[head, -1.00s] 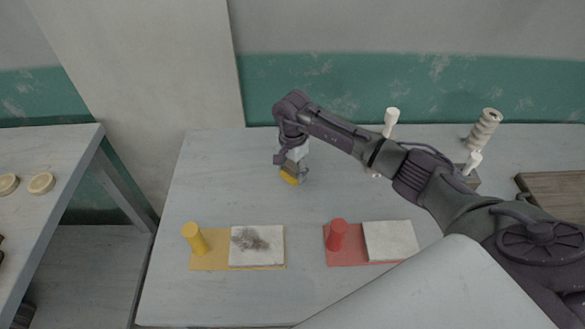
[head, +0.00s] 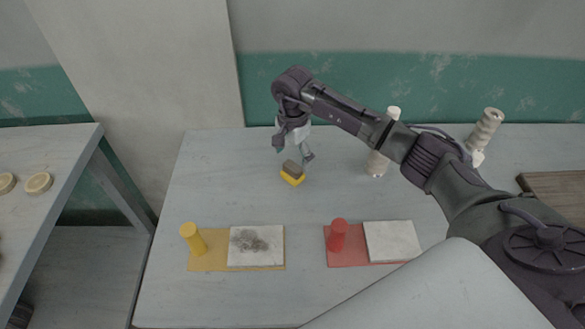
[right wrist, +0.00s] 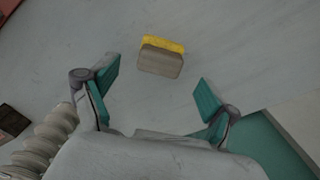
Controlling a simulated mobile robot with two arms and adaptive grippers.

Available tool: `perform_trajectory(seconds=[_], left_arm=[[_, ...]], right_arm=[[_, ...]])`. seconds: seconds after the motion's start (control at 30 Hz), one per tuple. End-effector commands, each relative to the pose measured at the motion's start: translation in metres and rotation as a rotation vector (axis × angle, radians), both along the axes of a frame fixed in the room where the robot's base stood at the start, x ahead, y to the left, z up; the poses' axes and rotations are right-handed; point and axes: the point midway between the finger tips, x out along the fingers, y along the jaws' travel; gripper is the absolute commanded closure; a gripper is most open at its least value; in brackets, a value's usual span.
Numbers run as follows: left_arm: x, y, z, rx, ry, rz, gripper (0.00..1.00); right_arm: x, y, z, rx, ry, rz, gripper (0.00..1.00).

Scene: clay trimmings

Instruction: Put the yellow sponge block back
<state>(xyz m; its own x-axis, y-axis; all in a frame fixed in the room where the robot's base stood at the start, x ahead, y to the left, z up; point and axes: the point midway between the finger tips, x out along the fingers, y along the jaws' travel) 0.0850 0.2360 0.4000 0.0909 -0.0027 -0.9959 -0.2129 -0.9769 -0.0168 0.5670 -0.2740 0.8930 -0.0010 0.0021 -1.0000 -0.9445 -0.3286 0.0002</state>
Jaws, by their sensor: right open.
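The yellow sponge block (head: 292,179), with a grey-brown upper part, rests on the table toward its back left. In the right wrist view the sponge block (right wrist: 163,57) lies beyond and between the fingertips, apart from both. My right gripper (head: 296,156) is open and empty just above the block; its spread fingers (right wrist: 158,90) show in the right wrist view. My left gripper is not in view.
Pale spindles (head: 377,163) stand behind my right arm.

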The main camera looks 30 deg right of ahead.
Motion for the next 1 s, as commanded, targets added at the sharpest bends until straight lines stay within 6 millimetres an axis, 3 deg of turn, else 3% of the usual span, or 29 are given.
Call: perform_trajectory(seconds=[0.2, 0.33, 1.0], left_arm=[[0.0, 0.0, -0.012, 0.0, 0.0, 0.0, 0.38], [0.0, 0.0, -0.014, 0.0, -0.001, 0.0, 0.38], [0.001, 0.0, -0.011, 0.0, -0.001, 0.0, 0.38]], right_arm=[[0.001, 0.0, 0.042, -0.001, -0.004, 0.0, 0.13], [0.001, 0.0, 0.058, 0.0, -0.002, 0.0, 0.13], [0.0, 0.0, 0.068, 0.001, 0.0, 0.0, 0.13]])
